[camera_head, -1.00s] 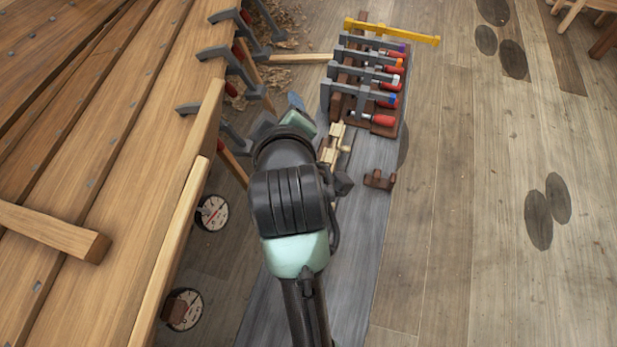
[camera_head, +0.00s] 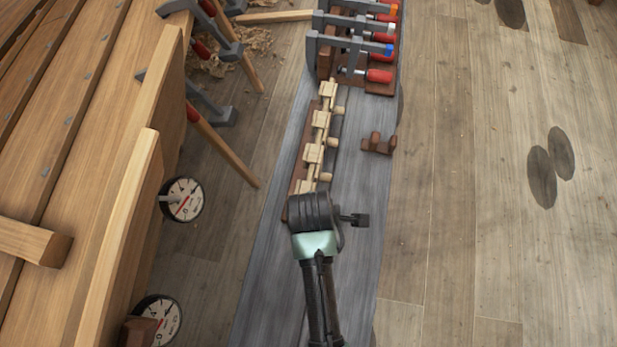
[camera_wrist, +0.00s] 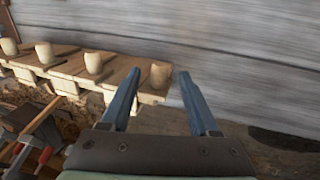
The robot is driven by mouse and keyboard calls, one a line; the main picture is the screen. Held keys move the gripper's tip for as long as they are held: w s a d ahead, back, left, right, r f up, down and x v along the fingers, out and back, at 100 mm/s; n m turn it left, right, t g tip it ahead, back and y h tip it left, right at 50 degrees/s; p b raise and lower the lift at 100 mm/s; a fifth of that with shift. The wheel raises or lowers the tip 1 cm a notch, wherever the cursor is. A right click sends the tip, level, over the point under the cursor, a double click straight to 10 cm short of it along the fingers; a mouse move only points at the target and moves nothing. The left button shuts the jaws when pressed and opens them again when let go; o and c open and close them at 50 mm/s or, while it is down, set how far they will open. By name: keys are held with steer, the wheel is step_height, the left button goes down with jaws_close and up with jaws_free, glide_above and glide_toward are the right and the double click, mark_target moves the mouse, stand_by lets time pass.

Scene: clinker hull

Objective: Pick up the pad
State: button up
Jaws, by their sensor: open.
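A row of pale wooden pads, each with a round peg, lies on a brown rack (camera_head: 297,180) on the grey plank. The pads also show in the wrist view, where the nearest pad (camera_wrist: 152,96) with its peg appears between the fingertips. My gripper (camera_wrist: 160,72) is open, with nothing held between its two dark fingers. I cannot tell whether the fingers are around this pad or short of it. In the head view my arm covers the gripper and the near end of the row; another pad (camera_head: 313,153) shows beyond it.
A small brown wooden block (camera_head: 378,144) sits right of the row. Clamps with red handles (camera_head: 352,45) stand at the far end. Two round dials (camera_head: 182,200) lie left, by the planked hull (camera_head: 60,130).

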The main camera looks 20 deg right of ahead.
steer(key=b+x, duration=0.2)
steer(key=x, duration=0.3)
steer(key=shift+w+f, duration=0.1)
steer(key=shift+f, duration=0.05)
jaws_close()
